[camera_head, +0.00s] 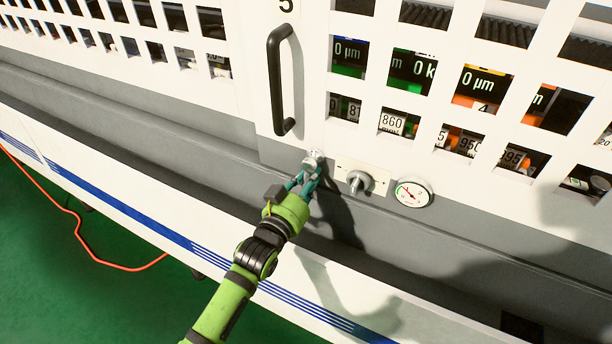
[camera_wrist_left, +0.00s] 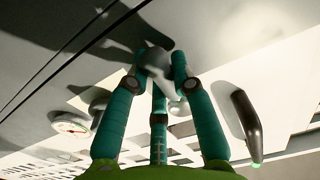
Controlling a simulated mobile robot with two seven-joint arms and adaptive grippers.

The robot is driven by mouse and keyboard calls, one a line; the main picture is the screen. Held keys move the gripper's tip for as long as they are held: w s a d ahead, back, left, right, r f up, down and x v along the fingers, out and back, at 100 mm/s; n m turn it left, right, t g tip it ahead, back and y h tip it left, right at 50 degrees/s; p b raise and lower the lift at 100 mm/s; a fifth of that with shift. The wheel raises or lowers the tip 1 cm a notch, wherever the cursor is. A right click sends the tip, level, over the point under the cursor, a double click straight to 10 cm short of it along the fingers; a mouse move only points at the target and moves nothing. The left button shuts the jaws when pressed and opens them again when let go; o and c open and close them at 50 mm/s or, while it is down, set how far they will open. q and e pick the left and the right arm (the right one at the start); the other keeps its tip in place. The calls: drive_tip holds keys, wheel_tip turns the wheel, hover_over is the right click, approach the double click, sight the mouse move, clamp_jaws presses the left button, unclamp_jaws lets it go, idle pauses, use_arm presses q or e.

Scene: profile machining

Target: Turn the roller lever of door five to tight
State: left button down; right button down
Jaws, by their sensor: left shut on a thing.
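My right gripper is in neither view.
A second silver knob (camera_head: 358,181) and a round pressure gauge (camera_head: 412,192) sit just right of the lever. The black door handle (camera_head: 274,85) stands out above it. A white ledge with blue stripes (camera_head: 150,215) runs below. An orange cable (camera_head: 80,235) lies on the green floor.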

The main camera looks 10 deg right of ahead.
use_arm(q)
drive_tip(key=shift+s+d+n, duration=0.15)
drive_tip(key=shift+d+n, duration=0.05)
drive_tip(key=shift+n, duration=0.3)
drive_tip(key=c, duration=1)
unclamp_jaws()
drive_tip(key=shift+c, duration=0.2)
drive_tip(key=v, duration=1.2)
